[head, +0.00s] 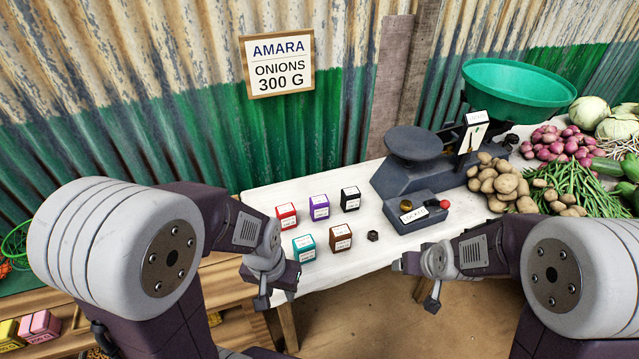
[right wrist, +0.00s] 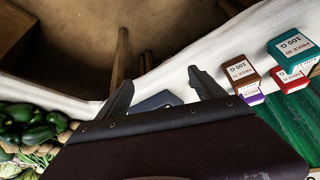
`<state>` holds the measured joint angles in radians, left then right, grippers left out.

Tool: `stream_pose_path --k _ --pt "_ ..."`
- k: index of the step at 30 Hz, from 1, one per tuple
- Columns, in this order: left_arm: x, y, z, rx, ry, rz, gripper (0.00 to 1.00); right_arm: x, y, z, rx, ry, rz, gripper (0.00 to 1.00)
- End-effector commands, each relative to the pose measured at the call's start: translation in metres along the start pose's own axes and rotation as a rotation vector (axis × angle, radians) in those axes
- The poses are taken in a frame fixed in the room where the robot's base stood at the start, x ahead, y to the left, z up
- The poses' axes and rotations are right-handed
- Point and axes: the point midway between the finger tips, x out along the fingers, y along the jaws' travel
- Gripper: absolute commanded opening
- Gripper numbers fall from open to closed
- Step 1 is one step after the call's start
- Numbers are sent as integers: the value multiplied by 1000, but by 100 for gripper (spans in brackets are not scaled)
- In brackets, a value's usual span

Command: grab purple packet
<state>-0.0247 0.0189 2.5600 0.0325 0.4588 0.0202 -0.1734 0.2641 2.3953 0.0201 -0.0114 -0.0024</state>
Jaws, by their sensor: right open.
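The purple packet (head: 319,207) stands upright on the white table, in the back row between a red packet (head: 286,216) and a black packet (head: 350,199). In the right wrist view the purple packet (right wrist: 252,97) is partly hidden by the brown packet. My left gripper (head: 279,288) hangs at the table's front left edge, in front of the packets; its fingers look apart and empty. My right gripper (head: 416,284) is open and empty at the front edge, to the right of the packets. Its parted fingers show in the right wrist view (right wrist: 162,92).
A teal packet (head: 304,248) and a brown packet (head: 340,237) stand in front of the purple one. A small dark nut-like piece (head: 373,236) lies beside them. A dark scale (head: 412,165) with a green basin and vegetables fills the right side.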

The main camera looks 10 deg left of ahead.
Motion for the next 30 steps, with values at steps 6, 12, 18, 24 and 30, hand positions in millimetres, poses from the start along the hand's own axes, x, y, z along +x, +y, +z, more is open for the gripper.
stream_pose_path --k 6,12,18,24,30 --pt "-34 1 -3 0 0 0 36 41 -116 -107 -179 368 -141 78" --pt "-32 1 -3 0 -1 0 36 64 -204 -129 -258 617 -259 78" --pt "-32 1 -3 0 0 0 36 65 -222 -133 -269 678 -286 78" --pt "-32 1 -3 0 0 0 36 87 -231 -149 -268 677 -285 78" --pt "-32 1 -3 0 0 0 36 94 -234 -155 -268 675 -284 78"
